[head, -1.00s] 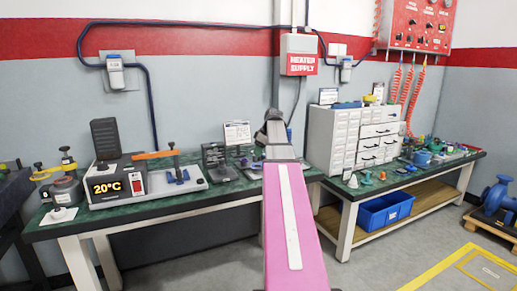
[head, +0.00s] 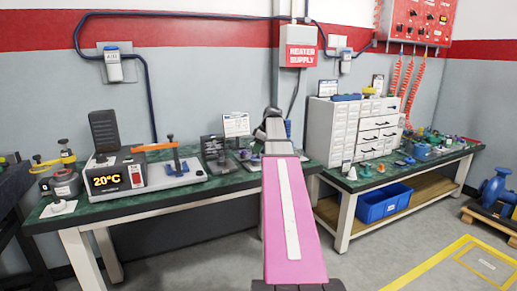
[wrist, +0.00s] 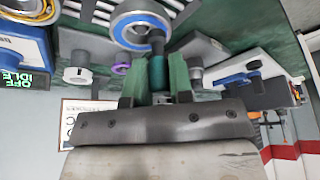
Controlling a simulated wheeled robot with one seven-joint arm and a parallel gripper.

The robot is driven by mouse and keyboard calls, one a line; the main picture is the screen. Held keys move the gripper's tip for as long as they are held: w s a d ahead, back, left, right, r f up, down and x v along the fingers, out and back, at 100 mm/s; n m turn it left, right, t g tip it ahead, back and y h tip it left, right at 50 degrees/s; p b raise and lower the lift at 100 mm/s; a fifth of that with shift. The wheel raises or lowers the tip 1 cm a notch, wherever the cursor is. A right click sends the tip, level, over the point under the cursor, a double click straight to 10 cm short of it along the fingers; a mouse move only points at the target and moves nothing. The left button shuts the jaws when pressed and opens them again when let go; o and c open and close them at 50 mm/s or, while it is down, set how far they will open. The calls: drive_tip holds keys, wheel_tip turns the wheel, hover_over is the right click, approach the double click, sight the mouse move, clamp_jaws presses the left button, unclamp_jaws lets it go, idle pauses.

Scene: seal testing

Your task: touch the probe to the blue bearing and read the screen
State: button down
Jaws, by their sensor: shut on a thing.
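In the wrist view my gripper (wrist: 157,82) has green fingers shut on the probe (wrist: 158,70), a teal grip with a dark shaft. The shaft points at the blue bearing (wrist: 124,34), a metal ring with a blue band. Its tip overlaps the bearing's lower right rim in the picture; I cannot tell whether they touch. In the head view my arm hides the gripper, probe and bearing. An orange-digit screen (head: 106,181) on the left bench reads 20°C. An inverted green screen (wrist: 25,80) in the wrist view reads OFF and IDLE.
A blue device with a gold-coloured bearing (wrist: 30,8) is at the wrist view's upper left. A purple ring (wrist: 121,68) and grey blocks lie nearby. In the head view, a white drawer cabinet (head: 333,137) stands on the right bench, above a blue bin (head: 384,204).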

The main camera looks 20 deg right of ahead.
drive_tip(key=shift+f, duration=0.6)
idle(3.1)
drive_tip(key=shift+r, duration=2.5)
drive_tip(key=shift+d, duration=0.1)
